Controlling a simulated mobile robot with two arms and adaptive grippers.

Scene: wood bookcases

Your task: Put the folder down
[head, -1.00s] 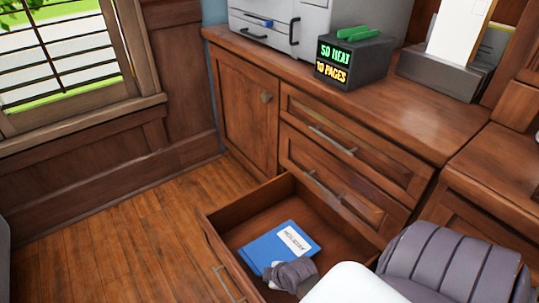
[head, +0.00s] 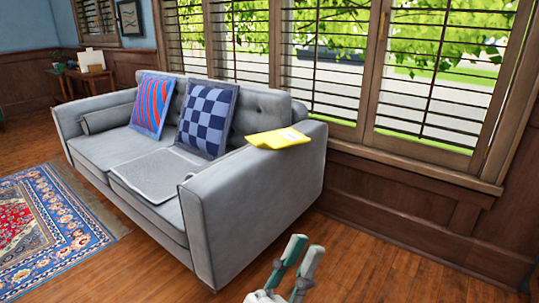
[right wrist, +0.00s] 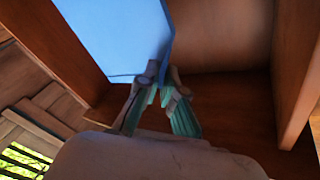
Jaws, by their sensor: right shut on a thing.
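My right gripper (right wrist: 158,88) is shut on the folder's lower edge. The right gripper and the blue folder are outside the head view. A yellow folder (head: 278,138) lies on the right armrest of the grey sofa in the head view. My left gripper (head: 306,244) is at the bottom of the head view, with a gap between its fingers and nothing held.
The grey sofa (head: 252,205) stands under the windows, with two patterned cushions (head: 208,118) on it. A patterned rug (head: 50,225) lies at the left. Bare wooden floor (head: 375,265) is free at the right.

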